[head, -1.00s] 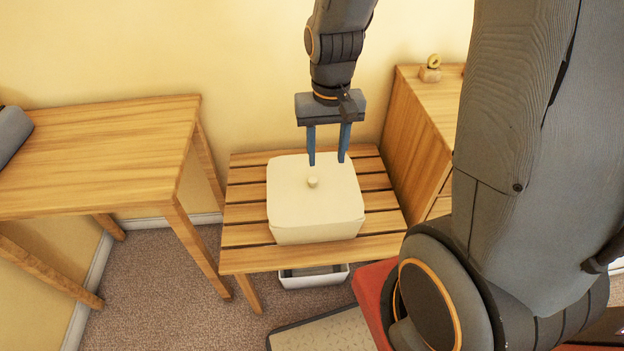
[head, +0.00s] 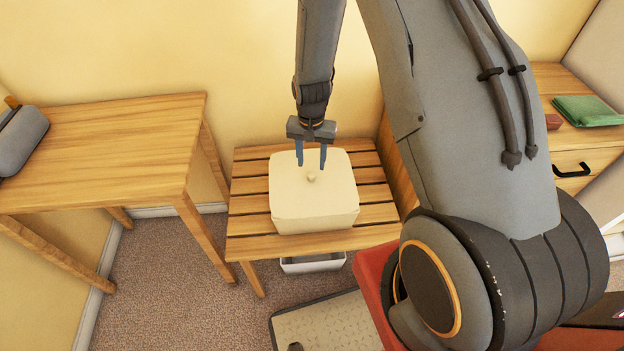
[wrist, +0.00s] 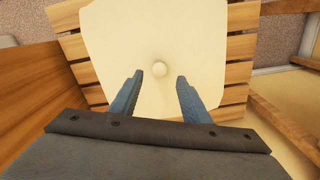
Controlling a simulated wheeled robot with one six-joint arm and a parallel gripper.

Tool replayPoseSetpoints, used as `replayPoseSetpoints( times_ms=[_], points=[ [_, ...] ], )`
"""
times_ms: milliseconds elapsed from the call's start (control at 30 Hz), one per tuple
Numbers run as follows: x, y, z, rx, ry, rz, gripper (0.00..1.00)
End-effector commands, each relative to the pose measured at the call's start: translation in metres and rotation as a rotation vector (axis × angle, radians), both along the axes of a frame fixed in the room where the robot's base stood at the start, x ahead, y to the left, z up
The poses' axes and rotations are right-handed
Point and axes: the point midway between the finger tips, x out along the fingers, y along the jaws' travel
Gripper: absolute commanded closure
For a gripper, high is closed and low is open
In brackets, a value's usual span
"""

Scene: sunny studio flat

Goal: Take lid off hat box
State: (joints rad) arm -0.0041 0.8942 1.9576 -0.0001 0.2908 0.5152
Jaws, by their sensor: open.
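The cream hat box (head: 314,211) stands on a slatted wooden bench. Its lid (head: 335,180) is on, with a small round knob (head: 311,177) in the middle. My gripper (head: 311,165) is open and empty, with blue fingers pointing down toward the far part of the lid. In the wrist view the lid (wrist: 115,40) fills the middle, and the knob (wrist: 159,69) lies ahead of the gap between my fingertips (wrist: 160,76). The fingers look apart from the knob. I cannot tell how high the fingertips are above the lid.
The slatted bench (head: 245,228) has bare slats around the box. A wooden table (head: 110,140) with a grey rolled item (head: 22,140) stands at left. A white tray (head: 312,264) sits under the bench. A cabinet with a green cloth (head: 587,110) is at right.

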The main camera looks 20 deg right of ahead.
Motion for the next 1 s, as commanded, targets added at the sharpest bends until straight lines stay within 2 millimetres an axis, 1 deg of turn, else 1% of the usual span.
replayPoseSetpoints(
  times_ms=[167, 500, 633, 867, 1000],
  points=[
    [-0.002, 0.000, -0.011, 0.000, 0.001, 0.000, 0.57],
    [-0.003, -0.001, -0.048, 0.000, 0.000, 0.001, 0.57],
    [-0.002, -0.001, -0.053, 0.000, -0.001, 0.001, 0.57],
    [-0.002, -0.001, -0.054, 0.000, -0.001, 0.001, 0.57],
    [-0.002, -0.001, -0.054, 0.000, -0.001, 0.001, 0.81]
  ],
)
